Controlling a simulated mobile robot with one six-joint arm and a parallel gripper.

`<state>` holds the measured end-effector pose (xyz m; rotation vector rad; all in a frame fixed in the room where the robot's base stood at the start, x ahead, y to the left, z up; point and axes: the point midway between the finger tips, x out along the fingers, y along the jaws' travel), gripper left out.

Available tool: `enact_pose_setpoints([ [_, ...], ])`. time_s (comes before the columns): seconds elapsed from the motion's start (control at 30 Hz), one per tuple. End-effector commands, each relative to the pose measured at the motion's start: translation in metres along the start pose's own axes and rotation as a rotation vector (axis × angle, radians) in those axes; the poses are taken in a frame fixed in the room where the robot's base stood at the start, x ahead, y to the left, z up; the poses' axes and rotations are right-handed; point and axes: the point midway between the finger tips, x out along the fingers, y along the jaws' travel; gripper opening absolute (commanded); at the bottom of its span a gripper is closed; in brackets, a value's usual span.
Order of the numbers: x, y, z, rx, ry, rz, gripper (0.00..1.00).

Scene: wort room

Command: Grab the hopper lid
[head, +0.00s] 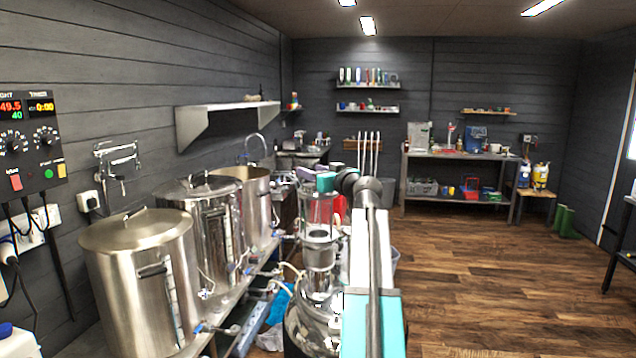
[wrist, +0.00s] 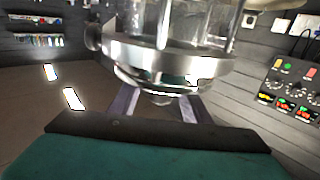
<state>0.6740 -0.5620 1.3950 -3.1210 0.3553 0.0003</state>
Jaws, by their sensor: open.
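The hopper is a clear cylinder (head: 317,212) with metal fittings, standing in the middle foreground of the head view. The wrist view is upside down and shows the cylinder's steel rim (wrist: 165,54) close up. A shiny rounded piece, which looks like the hopper lid (wrist: 145,77), sits against this rim, with a small knob at its middle. My gripper (wrist: 158,106) is open, its two fingers on either side of the knob with nothing clearly held. In the head view my gripper (head: 305,172) is at the top of the cylinder and hides the lid there.
Steel kettles (head: 142,270) stand in a row on the left, beside the hopper. A control panel (head: 32,140) and a wall shelf (head: 228,108) are on the left wall. A workbench (head: 455,156) stands at the back. The wood floor (head: 480,285) on the right is clear.

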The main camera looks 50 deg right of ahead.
Motion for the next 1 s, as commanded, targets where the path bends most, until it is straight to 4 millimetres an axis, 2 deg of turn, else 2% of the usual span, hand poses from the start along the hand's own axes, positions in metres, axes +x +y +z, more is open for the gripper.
enact_pose_setpoints([
  [0.13,0.0076,0.0007,-0.0006,-0.001,0.0,0.001,0.43],
  [0.67,0.0071,0.0011,0.0004,0.0,0.0,0.002,0.43],
  [0.93,0.0069,0.0014,0.0004,0.0,0.0,0.002,0.0],
  [1.0,0.0068,0.0015,-0.0001,0.0,0.001,0.003,0.0],
])
